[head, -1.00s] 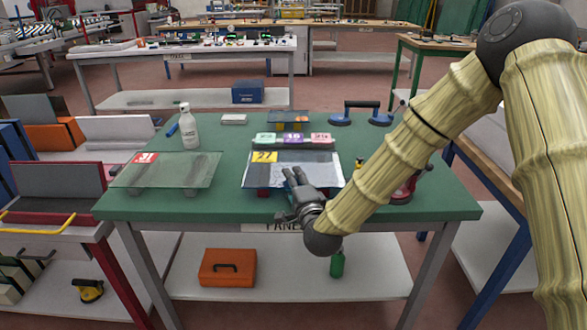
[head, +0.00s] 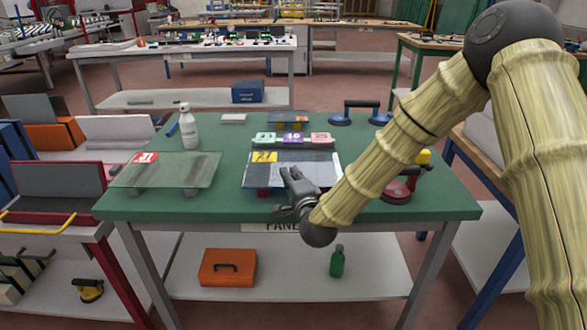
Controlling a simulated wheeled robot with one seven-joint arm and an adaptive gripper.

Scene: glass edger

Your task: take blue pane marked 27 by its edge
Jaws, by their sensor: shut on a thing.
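The blue pane marked 27 (head: 318,170) lies near the middle of the green table, with a yellow label (head: 264,157) at its far left corner. It looks pale and see-through, with a bluish front part. My gripper (head: 288,179) is at the pane's near edge, right of its middle, and is shut on that edge. The fingers point away from me over the table. One finger's contact under the pane is hidden.
A clear pane with red label 31 (head: 190,170) rests on blocks to the left. A white bottle (head: 189,130), colored number tags (head: 292,138), a blue suction lifter (head: 341,119) and a red suction cup (head: 397,191) stand around.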

